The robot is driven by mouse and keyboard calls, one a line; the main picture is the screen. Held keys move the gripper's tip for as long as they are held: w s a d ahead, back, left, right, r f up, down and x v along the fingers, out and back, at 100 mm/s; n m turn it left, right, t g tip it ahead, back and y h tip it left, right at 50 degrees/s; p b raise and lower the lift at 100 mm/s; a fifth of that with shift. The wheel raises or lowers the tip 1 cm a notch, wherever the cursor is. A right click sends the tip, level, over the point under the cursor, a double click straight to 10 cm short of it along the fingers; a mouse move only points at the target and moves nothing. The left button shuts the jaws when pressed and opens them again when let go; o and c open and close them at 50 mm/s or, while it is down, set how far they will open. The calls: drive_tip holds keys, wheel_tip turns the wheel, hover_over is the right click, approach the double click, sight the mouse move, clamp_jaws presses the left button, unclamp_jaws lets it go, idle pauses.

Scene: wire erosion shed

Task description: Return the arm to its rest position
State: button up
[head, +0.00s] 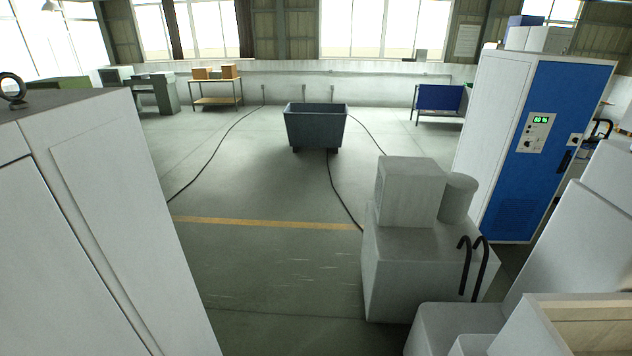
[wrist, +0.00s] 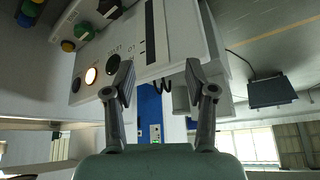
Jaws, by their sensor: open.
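My gripper (wrist: 158,80) shows in the wrist view, its two fingers spread wide apart with nothing between them. Behind the fingers is a pale machine panel (wrist: 180,30) with a dark slot, round dark knobs and a lit round button (wrist: 91,75). I cannot tell the distance between the fingertips and the panel. The wrist view is turned over, with windows and wall at the bottom. My arm and gripper do not show in the head view.
A grey cabinet (head: 110,190) stands at left in the head view. A blue-fronted cabinet (head: 545,140) and grey machine blocks (head: 425,245) stand at right. A dark bin (head: 316,128) stands on the open floor, with cables (head: 212,150) running near it. The middle floor is clear.

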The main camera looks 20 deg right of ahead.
drive_tip(key=w+a+r+n+t, duration=0.4)
drive_tip(key=w+a+r, duration=0.2)
drive_tip(key=a+r, duration=0.55)
drive_tip(key=s+a+r+n+t+y+p, duration=0.1)
drive_tip(key=a+r+n+t+y, duration=0.1)
drive_tip(key=a+r, duration=0.4)
drive_tip(key=s+a+r+n+t+y+p, duration=0.1)
drive_tip(key=a+r+n, duration=0.3)
drive_tip(key=a, duration=0.9)
drive_tip(key=shift+a+r+n+t+y, duration=0.35)
drive_tip(key=shift+r+n+t+y, duration=0.05)
drive_tip(key=shift+r+t+y, duration=0.45)
